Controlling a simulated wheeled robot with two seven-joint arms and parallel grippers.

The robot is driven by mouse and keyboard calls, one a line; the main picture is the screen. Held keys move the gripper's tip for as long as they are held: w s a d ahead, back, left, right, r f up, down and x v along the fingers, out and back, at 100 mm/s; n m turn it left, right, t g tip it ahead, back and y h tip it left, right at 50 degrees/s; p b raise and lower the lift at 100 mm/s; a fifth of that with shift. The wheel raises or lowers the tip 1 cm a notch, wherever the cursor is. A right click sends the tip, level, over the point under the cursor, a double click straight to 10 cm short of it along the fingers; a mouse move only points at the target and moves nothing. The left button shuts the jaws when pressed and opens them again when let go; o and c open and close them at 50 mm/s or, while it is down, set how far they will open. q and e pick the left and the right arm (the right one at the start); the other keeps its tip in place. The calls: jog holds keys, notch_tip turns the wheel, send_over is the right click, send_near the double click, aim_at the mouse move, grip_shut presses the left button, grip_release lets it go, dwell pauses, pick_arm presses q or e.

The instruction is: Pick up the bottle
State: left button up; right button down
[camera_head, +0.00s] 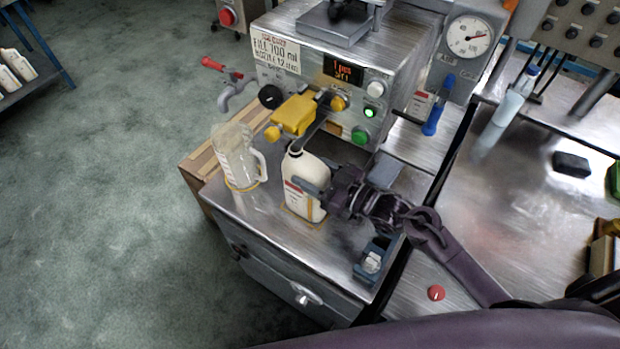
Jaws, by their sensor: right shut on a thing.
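A white bottle (300,169) with a dark cap or neck and a red and white label stands upright on the metal bench in front of the filling machine. My right gripper (318,190) comes in from the right and is shut on the bottle's body. The finger on the near side crosses the bottle, and the far finger is hidden. I cannot tell whether the bottle's base is clear of the bench. My left gripper is not in view.
A clear measuring jug (234,160) stands just left of the bottle. The filling machine (290,85) with a yellow nozzle (296,114) rises close behind. A blue object (372,262) sits at the front right. A clear bottle (510,104) stands on the right bench.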

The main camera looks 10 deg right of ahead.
jog(key=shift+r, duration=0.15)
jog(key=shift+r+b, duration=0.15)
jog(key=shift+b, duration=0.3)
jog(key=s+a+b, duration=0.4)
jog(key=s+a, duration=0.8)
jog(key=shift+s+a, duration=0.3)
jog(key=shift+a, duration=0.05)
jog(key=shift+r, duration=0.1)
